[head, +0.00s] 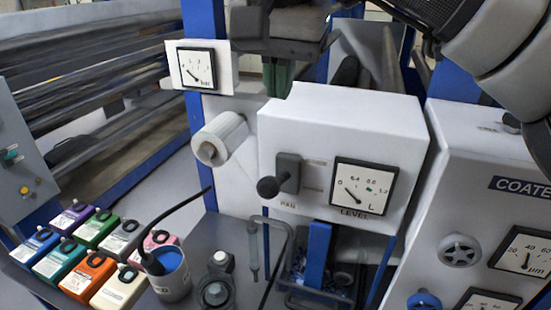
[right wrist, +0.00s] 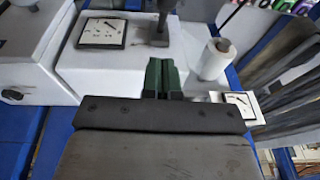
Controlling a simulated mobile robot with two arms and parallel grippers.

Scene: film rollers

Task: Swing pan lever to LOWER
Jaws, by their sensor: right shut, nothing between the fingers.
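The pan lever, a dark block (head: 289,168) with a round black knob (head: 268,187), sits on the front of a white box (head: 340,108), above the word PAN. The knob points out and toward the lower left; two small labels beside it are too small to read. The lever also shows in the right wrist view (right wrist: 158,38), which is turned upside down. My right gripper (head: 279,80), with green fingers, is shut and empty near the box's top left edge, above and apart from the lever. Its fingers also show in the wrist view (right wrist: 163,78). My left gripper is not in view.
A LEVEL gauge (head: 362,188) is right of the lever. A white roll (head: 222,138) sticks out to its left, below a bar gauge (head: 198,68). Colored containers (head: 95,260) and a cup of blue liquid (head: 170,275) stand below. The coater panel (head: 490,200) is at right.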

